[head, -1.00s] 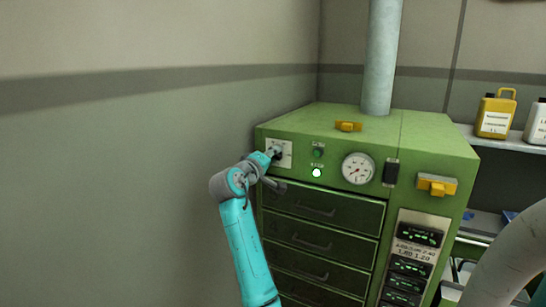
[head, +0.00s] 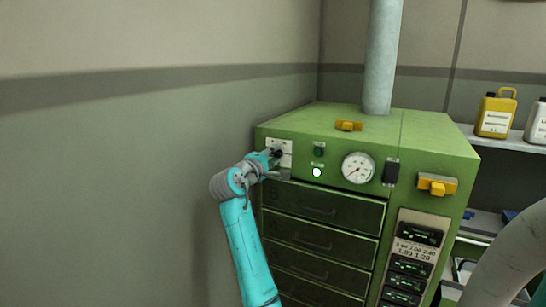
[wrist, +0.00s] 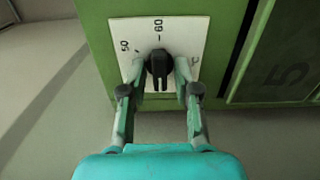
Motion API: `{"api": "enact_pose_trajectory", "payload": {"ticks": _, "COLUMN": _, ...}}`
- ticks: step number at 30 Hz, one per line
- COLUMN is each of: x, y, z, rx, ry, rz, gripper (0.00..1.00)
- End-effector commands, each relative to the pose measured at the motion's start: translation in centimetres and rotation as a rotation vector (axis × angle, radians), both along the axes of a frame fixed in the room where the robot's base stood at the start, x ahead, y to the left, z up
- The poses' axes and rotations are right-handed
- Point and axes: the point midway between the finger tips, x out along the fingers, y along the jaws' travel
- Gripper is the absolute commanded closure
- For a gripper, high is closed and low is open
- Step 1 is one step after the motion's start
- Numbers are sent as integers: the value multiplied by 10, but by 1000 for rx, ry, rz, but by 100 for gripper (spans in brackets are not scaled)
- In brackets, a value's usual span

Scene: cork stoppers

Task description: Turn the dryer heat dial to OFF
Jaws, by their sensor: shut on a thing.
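The black heat dial (wrist: 158,64) sits on a white scale plate (wrist: 205,35) at the upper left of the green dryer's front. The marks 50 and 60 show on the plate in the wrist view; I cannot read an OFF mark. My gripper (wrist: 160,80) is shut on the dial, one finger on each side. The dial's grip points roughly up and down in the wrist view. In the head view my gripper (head: 275,157) is at the plate (head: 286,150) and largely hides the dial.
The green dryer (head: 440,150) has a round gauge (head: 358,168), a lit green lamp (head: 317,172) and drawers (head: 315,236) below the dial. A bare wall (head: 120,180) stands to the left.

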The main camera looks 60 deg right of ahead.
Motion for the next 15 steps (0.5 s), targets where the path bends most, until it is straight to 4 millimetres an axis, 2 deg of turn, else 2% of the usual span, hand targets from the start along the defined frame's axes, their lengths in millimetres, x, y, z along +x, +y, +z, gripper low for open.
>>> {"api": "enact_pose_trajectory", "payload": {"ticks": 7, "x": 1, "y": 1, "z": -1, "rx": 2, "ry": 1, "rz": 2, "gripper": 100}}
{"api": "enact_pose_trajectory", "payload": {"ticks": 8, "x": 1, "y": 1, "z": -1, "rx": 2, "ry": 1, "rz": 2, "gripper": 64}}
{"api": "enact_pose_trajectory", "payload": {"ticks": 9, "x": 1, "y": 1, "z": -1, "rx": 2, "ry": 1, "rz": 2, "gripper": 60}}
{"api": "enact_pose_trajectory", "payload": {"ticks": 15, "x": 0, "y": 0, "z": -1, "rx": 1, "ry": 0, "rz": 1, "gripper": 60}}
